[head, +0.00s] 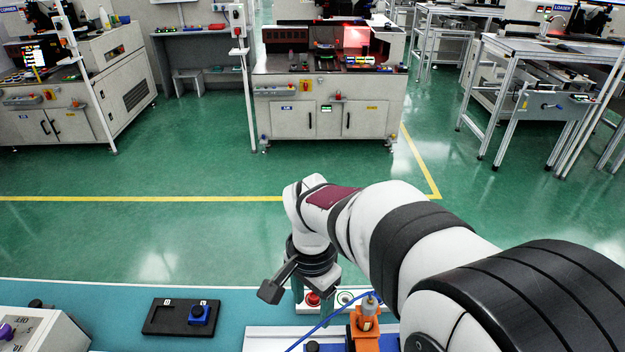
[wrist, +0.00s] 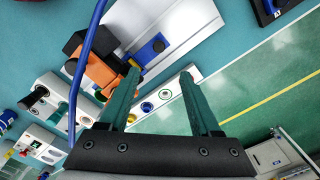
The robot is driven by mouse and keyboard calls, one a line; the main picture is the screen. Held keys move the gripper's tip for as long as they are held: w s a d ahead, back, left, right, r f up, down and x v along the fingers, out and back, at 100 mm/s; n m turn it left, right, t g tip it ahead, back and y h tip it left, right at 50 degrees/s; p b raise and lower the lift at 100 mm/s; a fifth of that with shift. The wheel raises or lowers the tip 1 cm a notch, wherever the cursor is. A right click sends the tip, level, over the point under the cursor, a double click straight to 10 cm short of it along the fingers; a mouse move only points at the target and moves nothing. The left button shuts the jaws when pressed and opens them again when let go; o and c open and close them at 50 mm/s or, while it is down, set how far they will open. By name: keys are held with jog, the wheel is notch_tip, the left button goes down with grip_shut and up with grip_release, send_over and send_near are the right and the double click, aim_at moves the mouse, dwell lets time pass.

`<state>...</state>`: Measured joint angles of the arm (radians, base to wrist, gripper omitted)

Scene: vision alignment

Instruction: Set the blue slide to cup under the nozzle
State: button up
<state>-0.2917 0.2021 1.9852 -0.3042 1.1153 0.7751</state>
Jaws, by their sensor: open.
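The blue slide (wrist: 154,46) is a small blue block on a white rail plate (wrist: 185,22) in the wrist view. It sits beside the orange nozzle unit (wrist: 98,74), which has a blue cable. In the head view the slide (head: 313,346) shows only partly at the bottom edge, left of the orange unit (head: 365,330). My gripper (wrist: 161,76) is open and empty, with two green fingers pointing down over the area beside the rail. I cannot make out the nozzle tip or a cup under it.
A button box (head: 313,299) with a red button stands behind the rail plate. A black plate (head: 165,318) holding a blue round-topped piece (head: 199,313) lies to the left, with bare teal table around it. A white box (head: 40,332) stands at the far left.

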aim_at(312, 346)
notch_tip(312, 346, down, 15)
jog(key=shift+s+r, duration=0.1)
jog(key=shift+r, duration=0.1)
grip_shut()
dwell(1.3)
